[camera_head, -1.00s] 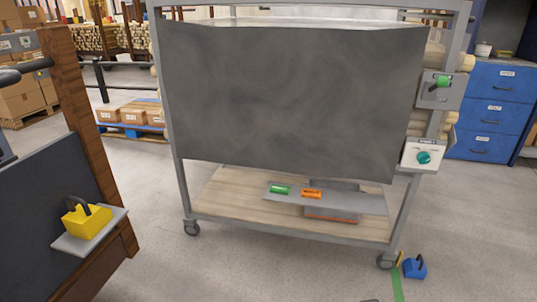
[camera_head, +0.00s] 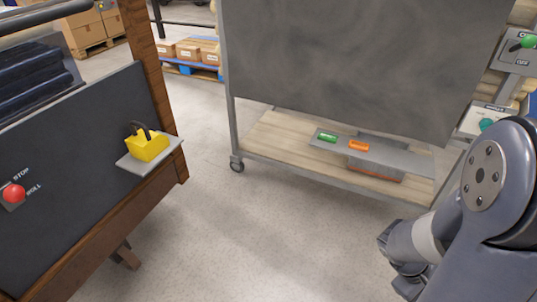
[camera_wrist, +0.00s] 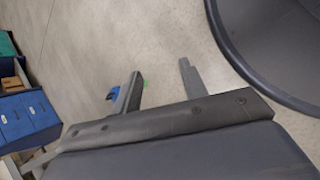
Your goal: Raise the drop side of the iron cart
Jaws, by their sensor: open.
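The iron cart (camera_head: 234,125) stands in the upper middle and right of the head view, on a grey frame with castors. Its drop side, a large dark grey metal panel (camera_head: 350,55), hangs down over the front, its lower edge above the bottom shelf. A plate with a green-handled lever (camera_head: 528,41) is on the right post, partly cut off by the picture edge. My gripper (camera_wrist: 160,80) is open and empty over the floor in the wrist view. In the head view my arm is at lower right, in front of the cart's lower right corner.
A box with a teal knob (camera_head: 486,125) sits below the lever. Green (camera_head: 328,138) and orange (camera_head: 359,146) pieces lie on the bottom shelf's metal strip. At left, a dark-panelled wooden unit has a yellow block (camera_head: 147,146) and red button (camera_head: 13,194). Blue drawers (camera_wrist: 25,115) show. Floor between is clear.

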